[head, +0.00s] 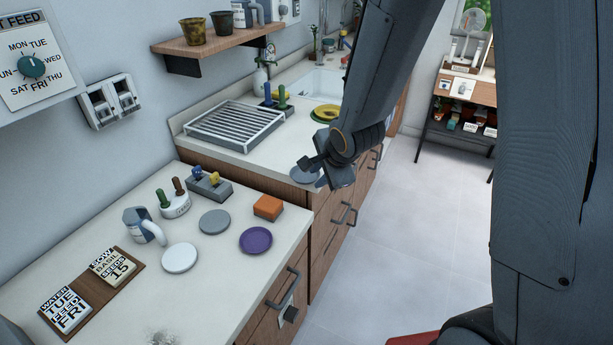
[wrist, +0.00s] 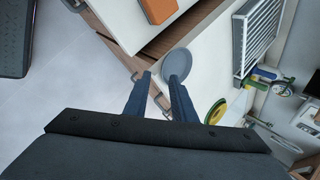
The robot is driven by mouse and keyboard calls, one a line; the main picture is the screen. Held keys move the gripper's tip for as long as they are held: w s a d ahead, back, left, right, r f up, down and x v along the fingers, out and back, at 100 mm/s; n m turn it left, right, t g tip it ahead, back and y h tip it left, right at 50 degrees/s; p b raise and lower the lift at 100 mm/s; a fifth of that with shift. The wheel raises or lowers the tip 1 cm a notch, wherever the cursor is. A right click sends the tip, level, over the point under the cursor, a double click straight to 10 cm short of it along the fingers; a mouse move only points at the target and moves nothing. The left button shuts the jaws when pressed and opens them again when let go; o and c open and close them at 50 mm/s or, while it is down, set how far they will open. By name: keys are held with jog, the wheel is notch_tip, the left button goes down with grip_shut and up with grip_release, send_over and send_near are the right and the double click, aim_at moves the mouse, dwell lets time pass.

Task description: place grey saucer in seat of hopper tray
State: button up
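A grey saucer (head: 304,174) lies on the far counter near its front edge, partly hidden by my gripper (head: 312,173). In the wrist view this saucer (wrist: 177,64) shows just beyond the right fingertip of my gripper (wrist: 160,77). The two fingers stand apart with nothing visible between them; whether the right one touches the saucer I cannot tell. Another grey saucer (head: 215,222) lies flat on the near counter, between a white saucer (head: 180,258) and an orange block (head: 268,207). I cannot make out a hopper tray with certainty.
A purple saucer (head: 255,240) lies near the front edge of the near counter. Drawer handles (head: 350,215) stick out below. The floor at right is open.

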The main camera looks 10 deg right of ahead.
aim_at(310, 183)
jog(key=shift+p+x, duration=0.5)
jog(key=shift+x, duration=2.25)
jog(key=shift+w+r, duration=0.1)
jog(key=shift+r, duration=0.05)
grip_shut()
